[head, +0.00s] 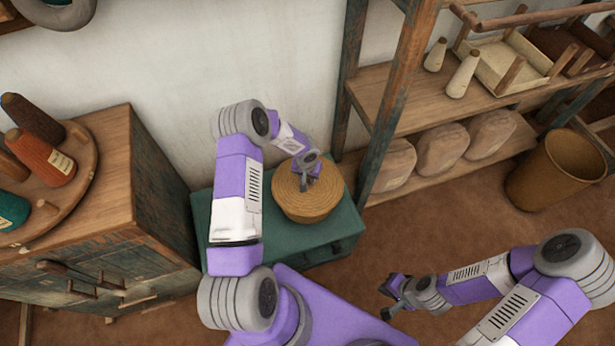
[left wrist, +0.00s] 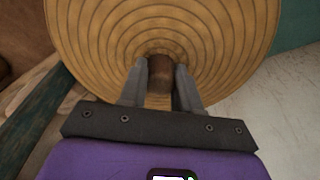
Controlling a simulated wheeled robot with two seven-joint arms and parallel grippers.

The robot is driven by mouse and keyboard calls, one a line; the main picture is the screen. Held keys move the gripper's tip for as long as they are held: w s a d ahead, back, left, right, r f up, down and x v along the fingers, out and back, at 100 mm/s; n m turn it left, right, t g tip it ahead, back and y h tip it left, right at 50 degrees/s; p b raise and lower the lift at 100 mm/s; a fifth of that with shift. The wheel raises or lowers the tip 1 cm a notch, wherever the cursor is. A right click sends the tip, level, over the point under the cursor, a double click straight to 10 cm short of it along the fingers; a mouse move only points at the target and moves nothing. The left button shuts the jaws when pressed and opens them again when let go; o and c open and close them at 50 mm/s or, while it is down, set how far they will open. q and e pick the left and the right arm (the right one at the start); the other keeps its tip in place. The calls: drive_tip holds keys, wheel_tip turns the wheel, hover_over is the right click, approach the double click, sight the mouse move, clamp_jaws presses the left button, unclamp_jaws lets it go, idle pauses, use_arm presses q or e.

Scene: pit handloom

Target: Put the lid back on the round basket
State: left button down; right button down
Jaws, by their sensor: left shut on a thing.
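The round woven lid (head: 286,190) is light tan with ring-shaped coils. In the head view it lies level over the round basket (head: 305,219), which stands on a green cabinet. I cannot tell whether the lid rests fully on the rim or is slightly above it. My left gripper (head: 305,180) is over the middle of the lid. In the left wrist view my left gripper (left wrist: 161,75) is shut on the brown knob (left wrist: 159,82) of the lid. The basket's inside is hidden. My right gripper (head: 386,299) is open and empty, low at the right.
The green cabinet (head: 335,222) stands against the wall. A wooden cabinet (head: 150,200) with a round tray of cones (head: 85,165) is at the left. A shelf rack (head: 385,90) with sacks stands close at the right, and a tall bin (head: 556,170) is further right.

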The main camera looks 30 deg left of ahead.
use_arm(q)
drive_tip(key=shift+f+b, duration=0.2)
drive_tip(key=shift+b, duration=0.75)
idle(1.7)
idle(0.4)
drive_tip(key=shift+c, duration=1.2)
unclamp_jaws()
drive_tip(key=shift+r, duration=0.1)
drive_tip(key=shift+r+p, duration=2.05)
drive_tip(key=shift+r, duration=1.4)
clamp_jaws()
